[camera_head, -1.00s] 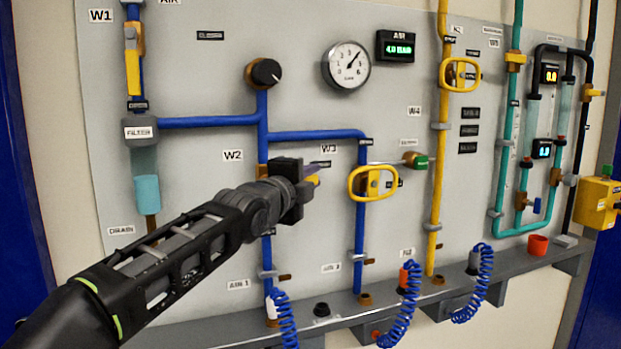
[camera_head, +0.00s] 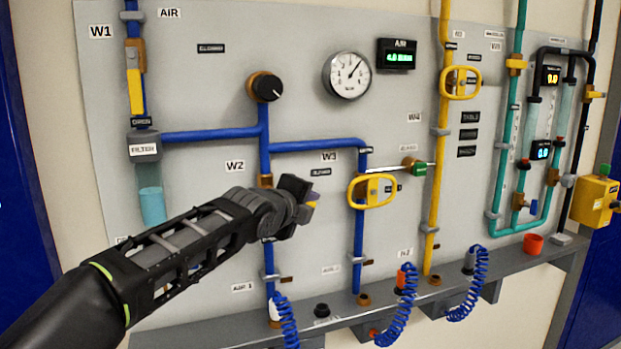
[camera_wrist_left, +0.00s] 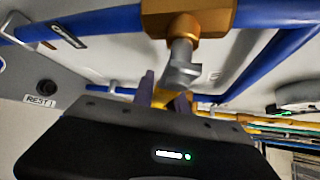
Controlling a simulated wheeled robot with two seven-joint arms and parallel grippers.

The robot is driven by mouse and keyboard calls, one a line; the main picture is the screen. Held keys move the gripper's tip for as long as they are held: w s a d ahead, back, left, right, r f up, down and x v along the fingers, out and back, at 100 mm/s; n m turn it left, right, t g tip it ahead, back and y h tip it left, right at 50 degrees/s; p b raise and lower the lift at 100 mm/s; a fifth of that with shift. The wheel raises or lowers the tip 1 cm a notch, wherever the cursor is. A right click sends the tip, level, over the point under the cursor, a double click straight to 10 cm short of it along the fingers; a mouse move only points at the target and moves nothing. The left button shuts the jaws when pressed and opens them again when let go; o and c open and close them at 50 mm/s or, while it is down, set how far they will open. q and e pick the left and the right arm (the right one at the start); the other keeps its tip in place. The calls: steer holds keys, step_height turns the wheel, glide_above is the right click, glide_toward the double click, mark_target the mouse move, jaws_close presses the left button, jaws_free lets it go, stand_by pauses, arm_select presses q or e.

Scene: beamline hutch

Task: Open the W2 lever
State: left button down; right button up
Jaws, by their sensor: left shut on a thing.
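The W2 label (camera_head: 235,166) is on the grey panel, left of a blue pipe. The brass W2 valve body (camera_head: 265,181) sits on that pipe, partly behind my left gripper (camera_head: 308,198). The gripper is shut on the W2 lever, whose yellow end (camera_head: 312,204) just shows at the fingertips, out to the right of the pipe. In the left wrist view the brass valve body (camera_wrist_left: 188,18) and its grey stem (camera_wrist_left: 182,65) are just beyond the fingers (camera_wrist_left: 164,95). Most of the lever is hidden by the gripper. My right gripper is not in view.
The yellow W3 oval handle (camera_head: 372,190) is close to the right of the gripper. A black knob (camera_head: 267,88) and a round gauge (camera_head: 347,75) are above. A grey ledge (camera_head: 340,303) with blue coiled hoses (camera_head: 287,322) runs below.

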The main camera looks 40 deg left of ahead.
arm_select(q)
steer(key=s+a+f+m+g+y+p, duration=0.4)
steer(key=g+p, duration=0.5)
steer(key=p, duration=0.6)
steer(key=s+f+m, duration=0.1)
steer(key=s+m, duration=0.1)
steer(key=shift+s+a+f, duration=0.25)
steer(key=shift+s+a, duration=0.1)
steer(key=shift+s, duration=0.05)
steer(key=c, duration=1.4)
jaws_free()
steer(key=shift+o, duration=0.4)
steer(key=shift+r, duration=0.1)
steer(key=v, duration=0.7)
steer(key=shift+d+r+b, duration=0.25)
steer(key=shift+b, duration=0.2)
